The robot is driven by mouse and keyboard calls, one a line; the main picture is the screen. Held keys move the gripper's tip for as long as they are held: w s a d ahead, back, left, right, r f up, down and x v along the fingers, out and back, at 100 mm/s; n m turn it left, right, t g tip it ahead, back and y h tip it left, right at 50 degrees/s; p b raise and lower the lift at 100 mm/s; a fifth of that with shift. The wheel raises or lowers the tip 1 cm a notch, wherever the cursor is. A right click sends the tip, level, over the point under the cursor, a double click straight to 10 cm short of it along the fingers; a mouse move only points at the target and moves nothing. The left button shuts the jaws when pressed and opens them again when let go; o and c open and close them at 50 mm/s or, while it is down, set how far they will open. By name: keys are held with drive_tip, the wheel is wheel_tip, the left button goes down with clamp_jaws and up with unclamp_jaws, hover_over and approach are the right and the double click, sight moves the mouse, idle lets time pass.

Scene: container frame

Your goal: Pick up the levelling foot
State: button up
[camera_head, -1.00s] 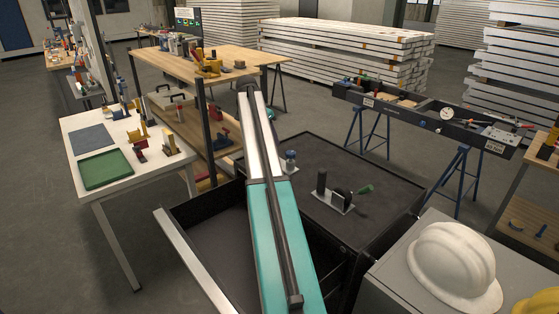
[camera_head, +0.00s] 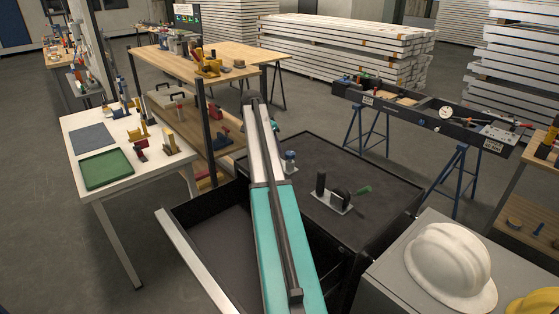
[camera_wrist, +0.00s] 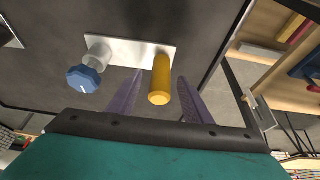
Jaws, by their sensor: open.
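In the wrist view a bright metal plate (camera_wrist: 130,51) lies on a dark top. It bears an upright yellow cylinder (camera_wrist: 161,80) and, to its left, a blue knob (camera_wrist: 84,79) on a clear or silvery stem. I cannot tell for certain which part is the levelling foot. My gripper (camera_wrist: 160,76) is open, with one finger on each side of the yellow cylinder and a visible gap to both. The blue knob is outside the left finger. In the head view my arm covers most of this plate; a silvery and blue piece (camera_head: 290,161) shows beside it.
An open drawer (camera_head: 205,235) is in front. A white helmet (camera_head: 450,262) is at right. A white table (camera_head: 125,185) and wooden shelf (camera_head: 235,62) stand left.

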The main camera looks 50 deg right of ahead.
clamp_jaws()
idle(0.3)
drive_tip(key=shift+r, duration=0.25)
drive_tip(key=shift+w+r+b, duration=0.1)
drive_tip(key=shift+r+b, duration=0.75)
drive_tip(key=shift+r, duration=0.55)
drive_tip(key=s+a+r+b, duration=0.1)
drive_tip(key=s+a+b, duration=0.2)
drive_tip(key=s+a, duration=0.6)
drive_tip(key=s, duration=0.4)
drive_tip(key=shift+a+r+b, duration=0.15)
drive_tip(key=shift+r+b, duration=0.25)
